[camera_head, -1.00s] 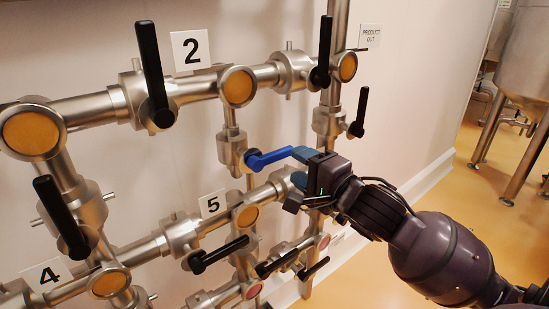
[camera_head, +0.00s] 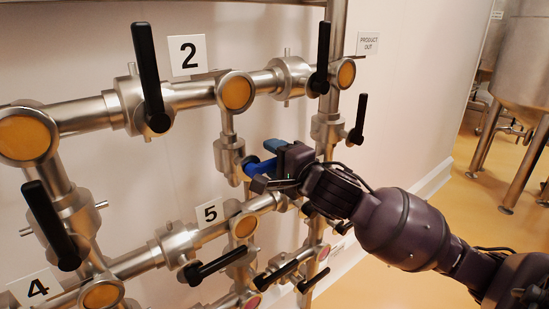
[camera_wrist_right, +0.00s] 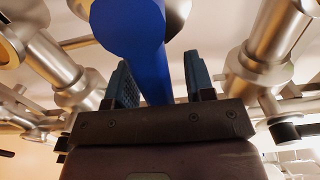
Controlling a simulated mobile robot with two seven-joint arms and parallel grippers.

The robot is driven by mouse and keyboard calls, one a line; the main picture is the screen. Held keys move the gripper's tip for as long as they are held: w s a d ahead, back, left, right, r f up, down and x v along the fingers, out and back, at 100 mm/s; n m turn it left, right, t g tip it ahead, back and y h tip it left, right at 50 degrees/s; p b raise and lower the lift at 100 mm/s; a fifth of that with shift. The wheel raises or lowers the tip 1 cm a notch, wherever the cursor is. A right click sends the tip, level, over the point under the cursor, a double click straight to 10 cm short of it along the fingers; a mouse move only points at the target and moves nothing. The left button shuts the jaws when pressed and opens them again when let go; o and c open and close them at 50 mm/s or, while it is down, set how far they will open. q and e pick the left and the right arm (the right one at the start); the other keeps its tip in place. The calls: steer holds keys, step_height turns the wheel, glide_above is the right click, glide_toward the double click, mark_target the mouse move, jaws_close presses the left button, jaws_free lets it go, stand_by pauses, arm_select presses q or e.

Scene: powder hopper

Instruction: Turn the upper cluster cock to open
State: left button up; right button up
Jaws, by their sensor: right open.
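The cock with the blue handle (camera_head: 254,169) sits on a steel valve body (camera_head: 228,154) below the upper pipe, above the number 5 sign. My right gripper (camera_head: 265,164) is at this handle and hides much of it in the head view. In the right wrist view, the blue handle (camera_wrist_right: 140,30) runs down between the two blue fingers of my right gripper (camera_wrist_right: 159,75). The fingers are open, one on each side, with a visible gap on the right side. Whether either finger touches the handle is unclear. My left gripper is not in view.
Black-handled valves surround the spot: one by the number 2 sign (camera_head: 151,75), one at upper right (camera_head: 323,60), one below it (camera_head: 359,118), and several lower down (camera_head: 213,265). Steel tanks (camera_head: 526,65) stand at the far right, with open floor before them.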

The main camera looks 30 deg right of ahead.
jaws_close()
